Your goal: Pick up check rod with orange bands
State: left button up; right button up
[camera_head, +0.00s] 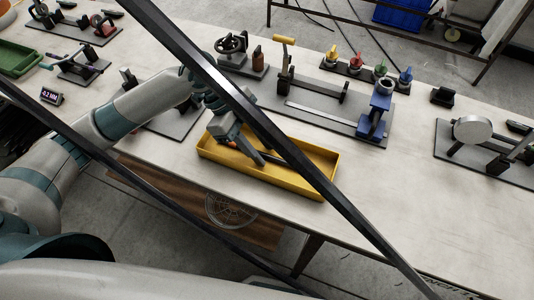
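A yellow tray (310,185) lies near the front edge of the workbench. My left gripper (250,152) reaches down into the left part of it, with the arm coming from the left. A small orange patch (232,145) shows at the gripper's fingers, perhaps a band of the check rod. A short dark piece shows beside it, and I cannot tell whether it is rod or finger. The fingers are small and partly hidden by a dark diagonal bar, so their opening and any hold on the rod are unclear. My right gripper is not in view.
Long dark bars (290,150) cross the view diagonally. Behind the tray stands a grey-based fixture with a blue post (375,110). Several coloured knobs (381,70) stand farther back. A round-dial fixture (473,130) is at the right. Bench surface right of the tray is clear.

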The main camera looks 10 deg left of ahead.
pick_arm(q)
grip_shut()
jog(key=shift+r, duration=0.1)
dwell(0.3)
jog(key=shift+r+b, duration=0.35)
jog(key=shift+r, duration=0.25)
jog(key=r, duration=0.1)
jog(key=s+r+b, duration=0.1)
jog(key=r, duration=0.1)
jog(key=shift+d+r, duration=0.1)
jog(key=shift+d, duration=0.1)
jog(key=s+d+r+b, duration=0.2)
jog(key=s+r, duration=0.4)
jog(key=s, duration=0.4)
jog(key=shift+d+r, duration=0.2)
jog(key=shift+d, duration=0.5)
